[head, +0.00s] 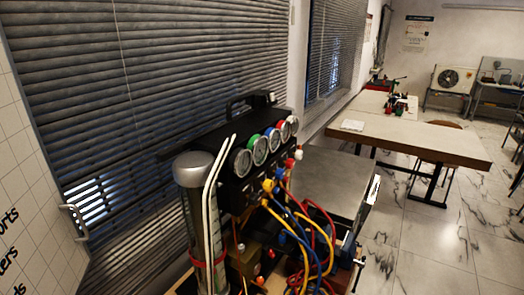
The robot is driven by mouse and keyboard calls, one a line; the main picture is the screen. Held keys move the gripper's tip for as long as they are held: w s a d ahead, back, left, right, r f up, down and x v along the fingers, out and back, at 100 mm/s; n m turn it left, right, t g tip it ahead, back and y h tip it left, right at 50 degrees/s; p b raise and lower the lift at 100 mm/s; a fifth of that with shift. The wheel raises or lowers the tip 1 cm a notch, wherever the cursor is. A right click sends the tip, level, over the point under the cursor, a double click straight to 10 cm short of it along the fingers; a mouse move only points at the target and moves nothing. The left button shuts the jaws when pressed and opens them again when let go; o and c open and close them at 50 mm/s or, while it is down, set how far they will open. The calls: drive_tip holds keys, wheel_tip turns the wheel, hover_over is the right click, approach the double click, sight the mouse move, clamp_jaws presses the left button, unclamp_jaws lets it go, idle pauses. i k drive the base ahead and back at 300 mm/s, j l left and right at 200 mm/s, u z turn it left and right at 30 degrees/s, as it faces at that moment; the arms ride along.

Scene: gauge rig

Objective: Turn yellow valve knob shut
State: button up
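The gauge rig (232,187) is a black box with a handle on top and a row of round gauges with green, red, blue and white rims. A small yellow knob (268,185) sits on the lower front of the rig, below the gauges. It is small in the picture, and I cannot tell how far it is turned. A blue fitting, a red knob (298,154) and a white knob (290,163) are close to it. My gripper is not in view.
Yellow, blue and red hoses (327,240) hang in loops below the knobs. A tall cylinder with a grey cap (193,167) stands left of the gauges. Window blinds (150,70) are close behind. A long table (425,138) stands farther right, with open tiled floor (420,250) before it.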

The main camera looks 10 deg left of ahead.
sight(267, 185)
drive_tip(key=i+l+u, duration=0.15)
drive_tip(key=u, duration=0.25)
drive_tip(key=i+l+u, duration=0.2)
drive_tip(key=u, duration=0.25)
drive_tip(key=i+l+u, duration=0.1)
drive_tip(key=l+u, duration=0.15)
drive_tip(key=u, duration=0.15)
